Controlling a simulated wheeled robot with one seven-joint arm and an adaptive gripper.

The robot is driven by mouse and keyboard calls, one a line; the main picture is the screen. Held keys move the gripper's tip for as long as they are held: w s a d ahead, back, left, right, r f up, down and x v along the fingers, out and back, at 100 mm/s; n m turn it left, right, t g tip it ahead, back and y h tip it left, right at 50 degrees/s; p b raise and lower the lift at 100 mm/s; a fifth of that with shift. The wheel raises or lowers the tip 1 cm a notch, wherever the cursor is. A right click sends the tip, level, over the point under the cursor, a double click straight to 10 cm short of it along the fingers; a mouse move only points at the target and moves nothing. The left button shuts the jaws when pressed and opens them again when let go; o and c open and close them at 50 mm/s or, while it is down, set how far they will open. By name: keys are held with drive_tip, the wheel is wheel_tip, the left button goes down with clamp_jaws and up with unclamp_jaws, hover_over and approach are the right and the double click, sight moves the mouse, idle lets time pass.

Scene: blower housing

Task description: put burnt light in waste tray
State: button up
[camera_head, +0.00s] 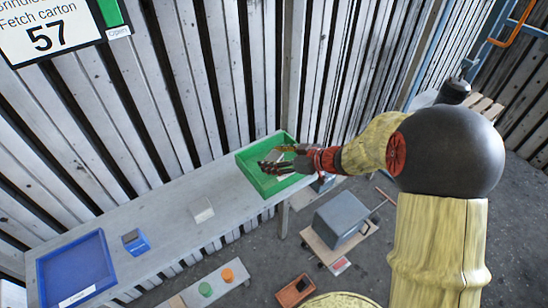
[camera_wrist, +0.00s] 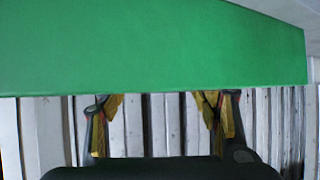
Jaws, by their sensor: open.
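My gripper (camera_head: 272,165) is at the green tray (camera_head: 250,178) on the right end of the shelf, its fingers over the tray's inside. In the wrist view the fingers (camera_wrist: 163,112) are spread apart with nothing visible between them. The tray's green side (camera_wrist: 150,45) fills the upper part of that view. A pale shape shows in the tray by the fingers, partly hidden; I cannot tell what it is. No thing is clearly recognisable as the burnt light. No readable label marks a waste tray.
The long grey shelf (camera_head: 170,222) holds a white block (camera_head: 201,210), a small blue box (camera_head: 135,242) and a blue tray (camera_head: 75,268). Below are a low bench with green (camera_head: 205,289) and orange (camera_head: 227,275) round pieces, a red-brown bin (camera_head: 295,290) and a grey box (camera_head: 340,217).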

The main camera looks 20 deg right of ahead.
drive_tip(key=shift+r, duration=0.1)
drive_tip(key=shift+r+p, duration=0.15)
drive_tip(key=shift+p, duration=0.3)
drive_tip(key=p+v, duration=0.1)
drive_tip(key=v, duration=1)
drive_tip(key=shift+s+d, duration=0.15)
drive_tip(key=shift+d, duration=0.1)
drive_tip(key=shift+s+r, duration=0.15)
drive_tip(key=s+a+r+m+g+h, duration=0.2)
drive_tip(key=s+a+r+g, duration=0.35)
drive_tip(key=s+a, duration=0.55)
drive_tip(key=s+d+r+m+t+h, duration=0.1)
drive_tip(key=s+d+r+m+h, duration=0.1)
drive_tip(key=s, duration=0.3)
drive_tip(key=s+d+r+m+h, duration=0.2)
drive_tip(key=s+r+m+h, duration=0.1)
drive_tip(key=s+r+m, duration=0.1)
drive_tip(key=shift+s+d+r+t+h, duration=0.3)
drive_tip(key=shift+s+t+h, duration=0.1)
drive_tip(key=shift+s, duration=0.45)
